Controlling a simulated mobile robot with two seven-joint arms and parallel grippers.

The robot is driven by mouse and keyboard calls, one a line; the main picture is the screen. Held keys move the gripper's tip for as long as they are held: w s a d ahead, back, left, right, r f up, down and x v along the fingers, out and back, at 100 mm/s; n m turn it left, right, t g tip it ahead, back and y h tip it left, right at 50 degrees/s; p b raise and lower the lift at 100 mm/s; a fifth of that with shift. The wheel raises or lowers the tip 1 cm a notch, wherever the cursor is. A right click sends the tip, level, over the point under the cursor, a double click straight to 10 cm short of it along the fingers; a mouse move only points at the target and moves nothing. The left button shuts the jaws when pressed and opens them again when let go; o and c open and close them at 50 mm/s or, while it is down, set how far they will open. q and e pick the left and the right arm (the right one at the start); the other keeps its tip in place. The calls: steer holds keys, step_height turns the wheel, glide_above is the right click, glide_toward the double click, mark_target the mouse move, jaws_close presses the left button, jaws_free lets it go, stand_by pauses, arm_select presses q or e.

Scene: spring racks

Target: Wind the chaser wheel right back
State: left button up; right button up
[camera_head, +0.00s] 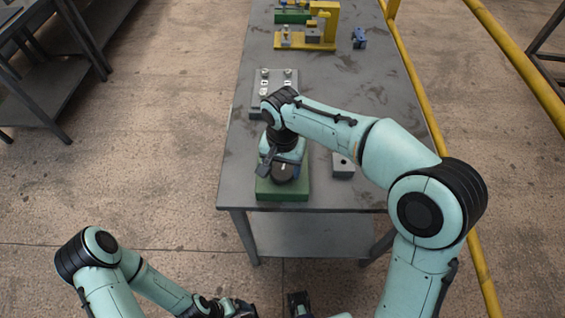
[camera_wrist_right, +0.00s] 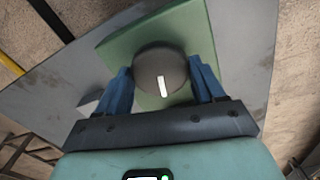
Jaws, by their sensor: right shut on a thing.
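The chaser wheel, a dark round knob, shows in the right wrist view (camera_wrist_right: 150,70) with a white mark on its face. It sits on a green base (camera_wrist_right: 115,50), which also shows near the front edge of the table in the head view (camera_head: 293,190). My right gripper (camera_wrist_right: 160,72) is shut on the wheel, with a blue finger on each side of it. In the head view my right gripper (camera_head: 283,168) partly hides the wheel (camera_head: 284,174). My left gripper (camera_head: 240,308) is low at the bottom edge, cut off, and its fingers are unclear.
A grey plate (camera_head: 262,103) with small fittings lies behind the wheel. A grey block (camera_head: 343,166) stands to its right. Yellow (camera_head: 325,40) and green (camera_head: 290,17) fixtures and a small blue part (camera_head: 359,38) are farther back. A yellow rail (camera_head: 415,85) runs along the right.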

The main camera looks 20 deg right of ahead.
mark_target(283, 170)
steer(key=n+p, duration=0.1)
steer(key=n, duration=0.3)
steer(key=shift+r+n+p, duration=0.1)
steer(key=shift+n+p, duration=0.2)
steer(key=n+p, duration=0.1)
steer(key=n, duration=0.4)
steer(key=shift+n+p, duration=0.3)
steer(key=n+p, duration=0.1)
steer(key=n, duration=0.4)
steer(key=shift+p, duration=0.3)
arm_select(q)
steer(key=w+r+p, duration=0.1)
steer(key=w+r, duration=0.3)
steer(key=r, duration=0.3)
steer(key=shift+w+r+t, duration=0.2)
steer(key=shift+r+t, duration=0.05)
steer(key=shift+t, duration=0.05)
arm_select(e)
steer(key=n, duration=0.4)
steer(key=shift+n, duration=0.4)
steer(key=o, duration=1)
steer(key=shift+o, duration=0.2)
arm_select(q)
steer(key=shift+w+r+p, duration=0.85)
steer(key=shift+w+r, duration=0.15)
steer(key=shift+r, duration=0.1)
arm_select(e)
step_height(283, 170, up, 13)
